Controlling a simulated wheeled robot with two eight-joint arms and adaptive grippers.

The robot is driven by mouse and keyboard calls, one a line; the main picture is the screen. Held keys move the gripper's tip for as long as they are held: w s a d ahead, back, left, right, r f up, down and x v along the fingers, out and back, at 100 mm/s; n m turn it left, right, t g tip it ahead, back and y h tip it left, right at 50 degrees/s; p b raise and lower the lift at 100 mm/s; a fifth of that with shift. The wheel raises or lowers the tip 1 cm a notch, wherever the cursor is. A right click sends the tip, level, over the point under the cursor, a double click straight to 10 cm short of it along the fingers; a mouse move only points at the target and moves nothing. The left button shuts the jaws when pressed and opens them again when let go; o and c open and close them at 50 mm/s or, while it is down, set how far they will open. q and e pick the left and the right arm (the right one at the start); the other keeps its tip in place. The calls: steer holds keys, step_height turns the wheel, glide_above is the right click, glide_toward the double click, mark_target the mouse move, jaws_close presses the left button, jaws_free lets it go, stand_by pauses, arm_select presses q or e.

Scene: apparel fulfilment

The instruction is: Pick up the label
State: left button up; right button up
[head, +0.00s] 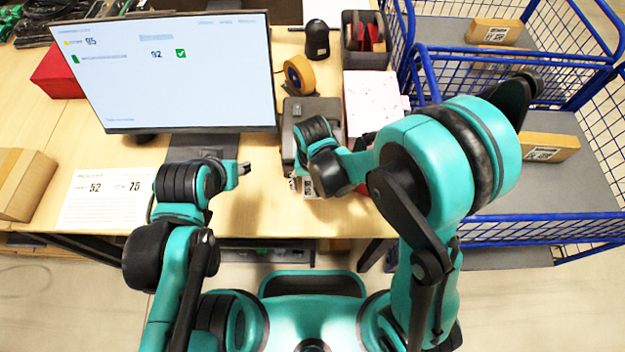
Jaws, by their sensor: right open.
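A small white label with black print (307,187) shows at the front of the dark label printer (328,109), near the table's front edge. My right gripper (300,181) is at the printer's front, right at the label. It is open; the wrist hides most of its fingers, and I cannot tell whether they touch the label. My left gripper (243,170) is over the table to the left of the printer, apart from the label. Its fingers are too small to tell if they are open or shut.
A monitor (180,75) stands at the back left. A printed sheet (110,198) and a cardboard box (22,184) lie at the left. A tape roll (299,75) and a dark bin (364,52) stand behind the printer. Blue wire carts (530,228) with parcels (547,147) are at the right.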

steer(key=c, duration=0.8)
steer(key=shift+r+p, duration=0.4)
steer(key=shift+p, duration=0.1)
step_height(320, 180, up, 4)
steer(key=shift+r+p, duration=0.25)
steer(key=shift+p, duration=0.8)
steer(key=s+d+r+p, duration=0.1)
steer(key=s+r+p, duration=0.1)
steer(key=s+r, duration=0.1)
steer(key=s+d+r+p, duration=0.1)
steer(key=s+r+p, duration=0.2)
steer(key=s, duration=0.3)
steer(key=s+d+r+p, duration=0.1)
steer(key=s+r+p, duration=0.2)
steer(key=s+r, duration=0.2)
steer(key=shift+r, duration=0.1)
